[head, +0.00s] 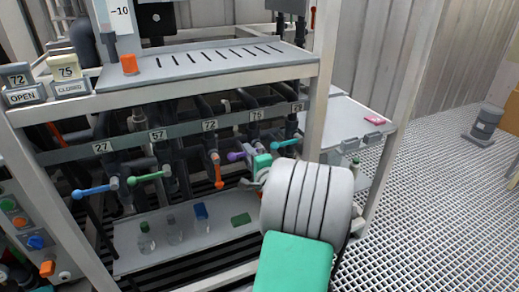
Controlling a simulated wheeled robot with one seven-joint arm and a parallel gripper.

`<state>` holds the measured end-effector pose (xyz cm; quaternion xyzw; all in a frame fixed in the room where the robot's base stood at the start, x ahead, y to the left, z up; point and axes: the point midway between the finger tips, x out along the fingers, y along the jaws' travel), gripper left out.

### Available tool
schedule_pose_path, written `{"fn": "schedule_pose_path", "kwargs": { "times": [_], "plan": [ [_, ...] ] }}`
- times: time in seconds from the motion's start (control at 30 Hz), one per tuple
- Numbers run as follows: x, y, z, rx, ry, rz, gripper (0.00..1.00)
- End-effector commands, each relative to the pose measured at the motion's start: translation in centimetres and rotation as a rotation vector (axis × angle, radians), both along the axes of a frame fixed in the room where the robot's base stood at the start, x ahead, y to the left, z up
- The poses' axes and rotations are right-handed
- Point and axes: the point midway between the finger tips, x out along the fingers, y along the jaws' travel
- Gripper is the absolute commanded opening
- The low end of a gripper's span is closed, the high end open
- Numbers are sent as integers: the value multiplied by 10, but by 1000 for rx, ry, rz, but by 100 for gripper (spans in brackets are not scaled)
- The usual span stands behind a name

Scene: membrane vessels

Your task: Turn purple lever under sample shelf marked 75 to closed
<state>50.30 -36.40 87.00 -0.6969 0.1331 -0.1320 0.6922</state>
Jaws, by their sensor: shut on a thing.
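The purple lever (236,156) shows under the number 75 label (257,115) on the rail below the sample shelf (205,66). Its visible part points left, roughly level. My gripper (256,168), with a teal part near its tip, reaches in from the lower right and is shut at the purple lever. The gripper and my arm hide part of the valve and the exact contact. On the shelf's left end, a block marked 75 stands on a CLOSED plate (72,87), and a block marked 72 stands on an OPEN plate (24,96).
Neighbouring levers are close: orange (217,170) pointing down, teal (284,144), green (147,176) and blue (90,191) sideways. Bottles (202,216) stand on the lower shelf (128,240). A frame post (322,80) rises just right of my gripper. Grated floor at right is mostly free.

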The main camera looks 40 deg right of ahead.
Motion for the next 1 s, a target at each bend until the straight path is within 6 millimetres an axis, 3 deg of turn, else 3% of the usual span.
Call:
{"fn": "schedule_pose_path", "kwargs": {
  "times": [0.5, 0.53, 0.77, 1.0],
  "plan": [
    [5, 7, 1, 23, -10, 14, 0],
    [5, 7, 1, 23, -10, 14, 15],
    [4, 6, 1, 21, -9, 12, 33],
    [4, 5, 1, 20, -9, 11, 35]
  ]
}}
